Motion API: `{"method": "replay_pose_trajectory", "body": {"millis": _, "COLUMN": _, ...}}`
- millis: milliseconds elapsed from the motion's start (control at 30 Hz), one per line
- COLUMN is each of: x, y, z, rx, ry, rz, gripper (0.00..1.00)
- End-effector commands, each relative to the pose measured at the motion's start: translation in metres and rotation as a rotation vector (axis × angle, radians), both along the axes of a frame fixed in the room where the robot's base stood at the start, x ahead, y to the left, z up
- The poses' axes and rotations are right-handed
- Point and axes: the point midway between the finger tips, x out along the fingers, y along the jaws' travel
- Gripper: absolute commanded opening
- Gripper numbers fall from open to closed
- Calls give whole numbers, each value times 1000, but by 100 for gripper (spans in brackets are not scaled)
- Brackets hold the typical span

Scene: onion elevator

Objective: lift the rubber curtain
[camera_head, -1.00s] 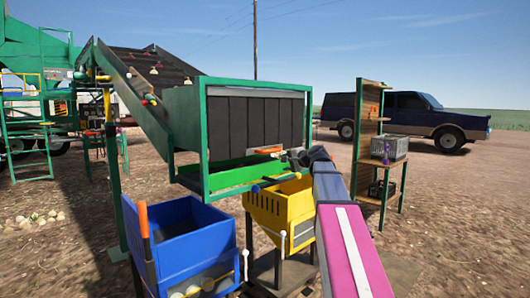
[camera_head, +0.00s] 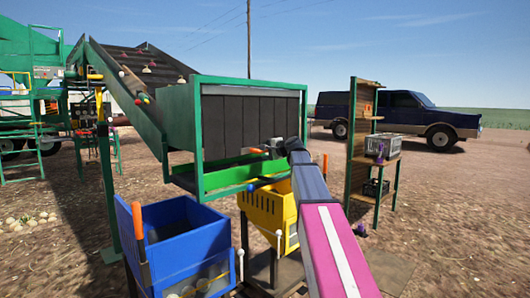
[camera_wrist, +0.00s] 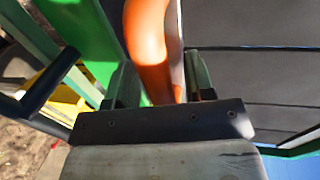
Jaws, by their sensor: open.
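The rubber curtain (camera_head: 235,122), a row of dark hanging strips, fills the front of the green frame in the head view. It hangs down and also shows as dark panels at the right of the wrist view (camera_wrist: 262,72). My gripper (camera_head: 270,151) is at the lower right of the curtain in the head view. In the wrist view my gripper (camera_wrist: 160,85) is open, with a finger on each side of an orange bar (camera_wrist: 150,50). I cannot tell whether the fingers touch it. The orange bar is mostly hidden in the head view.
A green tray (camera_head: 225,178) lies below the curtain. A yellow bin (camera_head: 262,206) and a blue bin (camera_head: 185,243) stand below and in front. A wooden shelf (camera_head: 359,145) with crates stands to the right. The conveyor (camera_head: 122,88) rises at the left.

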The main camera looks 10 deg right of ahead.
Motion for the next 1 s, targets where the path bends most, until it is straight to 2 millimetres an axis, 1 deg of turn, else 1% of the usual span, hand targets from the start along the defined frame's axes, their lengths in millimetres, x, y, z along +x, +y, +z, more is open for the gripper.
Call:
{"method": "replay_pose_trajectory", "body": {"millis": 100, "x": 5, "y": 4, "z": -1, "rx": 0, "ry": 0, "rz": 0, "gripper": 48}}
{"method": "replay_pose_trajectory", "body": {"millis": 367, "x": 5, "y": 4, "z": -2, "rx": -1, "ry": -1, "rz": -1, "gripper": 48}}
{"method": "replay_pose_trajectory", "body": {"millis": 400, "x": 5, "y": 4, "z": -1, "rx": -1, "ry": -1, "rz": -1, "gripper": 45}}
{"method": "replay_pose_trajectory", "body": {"millis": 467, "x": 5, "y": 4, "z": -1, "rx": -1, "ry": -1, "rz": -1, "gripper": 26}}
{"method": "replay_pose_trajectory", "body": {"millis": 500, "x": 5, "y": 4, "z": -1, "rx": -1, "ry": -1, "rz": -1, "gripper": 13}}
{"method": "replay_pose_trajectory", "body": {"millis": 533, "x": 5, "y": 4, "z": -1, "rx": -1, "ry": -1, "rz": 0, "gripper": 3}}
{"method": "replay_pose_trajectory", "body": {"millis": 567, "x": 5, "y": 4, "z": -1, "rx": -1, "ry": -1, "rz": 0, "gripper": 0}}
{"method": "replay_pose_trajectory", "body": {"millis": 833, "x": 1, "y": 1, "z": -1, "rx": -11, "ry": 12, "rz": 0, "gripper": 0}}
{"method": "replay_pose_trajectory", "body": {"millis": 1000, "x": -13, "y": -9, "z": 2, "rx": -45, "ry": 58, "rz": -3, "gripper": 0}}
